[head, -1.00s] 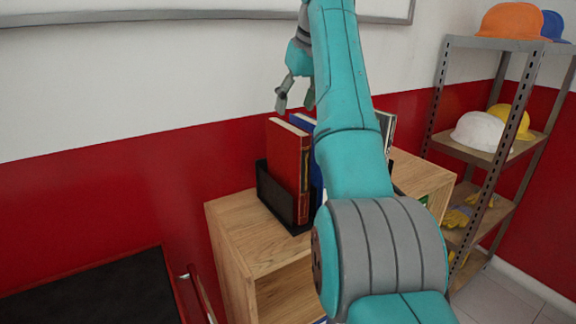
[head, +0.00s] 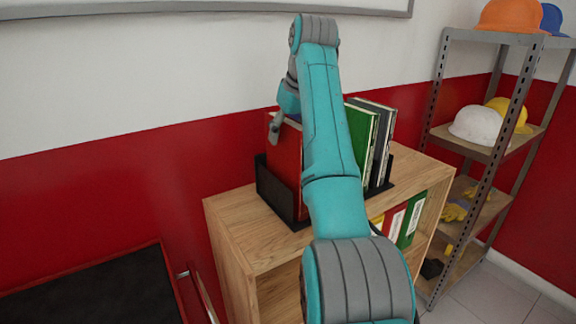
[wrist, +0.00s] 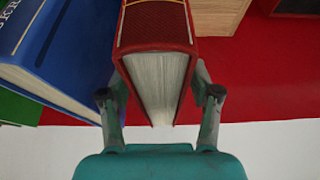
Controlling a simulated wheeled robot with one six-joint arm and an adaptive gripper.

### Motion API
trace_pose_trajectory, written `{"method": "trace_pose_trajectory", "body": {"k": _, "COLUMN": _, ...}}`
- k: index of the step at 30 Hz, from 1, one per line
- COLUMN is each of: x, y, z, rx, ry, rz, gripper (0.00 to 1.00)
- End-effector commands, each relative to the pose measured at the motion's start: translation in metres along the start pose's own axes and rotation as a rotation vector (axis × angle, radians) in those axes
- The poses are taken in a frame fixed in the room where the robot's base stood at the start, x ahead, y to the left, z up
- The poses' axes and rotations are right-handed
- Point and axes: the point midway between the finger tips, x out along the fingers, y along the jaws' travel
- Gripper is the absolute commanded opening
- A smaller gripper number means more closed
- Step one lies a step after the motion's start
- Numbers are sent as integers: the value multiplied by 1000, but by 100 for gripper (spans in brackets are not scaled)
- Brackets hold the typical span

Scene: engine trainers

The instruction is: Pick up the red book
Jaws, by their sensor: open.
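The red book (head: 286,151) stands upright at the left end of a black book holder (head: 277,194) on top of the wooden shelf unit. In the wrist view the red book (wrist: 155,72) lies between the two fingers of my gripper (wrist: 160,97), its pale page edges facing my gripper. The gripper is open, with one finger on each side of the book. Whether the fingers touch it is hard to tell. In the head view my gripper (head: 276,128) is at the book's top, and my arm hides part of it.
A blue book (wrist: 65,45) stands close on the left in the wrist view. Green and dark books (head: 368,140) stand in the holder's right part. The wooden shelf unit (head: 235,230) holds binders below. A metal rack with helmets (head: 478,125) stands at the right.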

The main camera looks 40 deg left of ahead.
Motion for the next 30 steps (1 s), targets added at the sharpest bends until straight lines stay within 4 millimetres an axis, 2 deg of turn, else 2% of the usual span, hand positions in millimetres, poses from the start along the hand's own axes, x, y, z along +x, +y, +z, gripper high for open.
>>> {"method": "trace_pose_trajectory", "body": {"k": 27, "x": 4, "y": 0, "z": 2, "rx": 0, "ry": 0, "rz": 0, "gripper": 62}}
{"method": "trace_pose_trajectory", "body": {"k": 29, "x": 4, "y": 0, "z": 2, "rx": 0, "ry": 0, "rz": 0, "gripper": 50}}
{"method": "trace_pose_trajectory", "body": {"k": 30, "x": 4, "y": 0, "z": 2, "rx": 0, "ry": 0, "rz": 0, "gripper": 40}}
